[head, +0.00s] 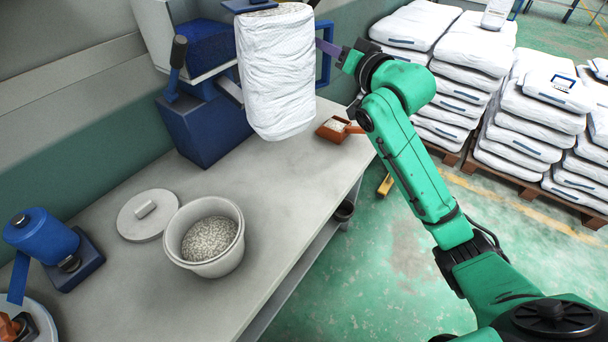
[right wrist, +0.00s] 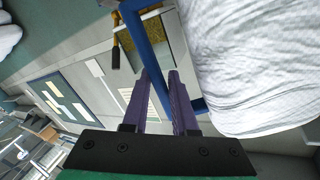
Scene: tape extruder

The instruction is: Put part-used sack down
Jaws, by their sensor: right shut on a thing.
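The part-used sack (head: 278,75) is a white, wrinkled bag, upright in the head view with pellets just visible at its top. It hangs above the back right of the bench, in front of the blue machine. A blue handle (head: 325,62) stands out from its right side. My right gripper (head: 328,47) is shut on this handle, its purple fingers beside the sack. In the right wrist view the fingers (right wrist: 165,95) meet the blue handle (right wrist: 140,40), with the white sack (right wrist: 250,65) to the right. My left gripper is out of view.
The bench (head: 300,190) has free room at its middle. It carries a pellet-filled bucket (head: 211,238), a round lid (head: 146,213) and a small orange tray (head: 336,130). The blue machine (head: 205,125) stands behind. Stacked white sacks on pallets (head: 532,115) fill the floor at right.

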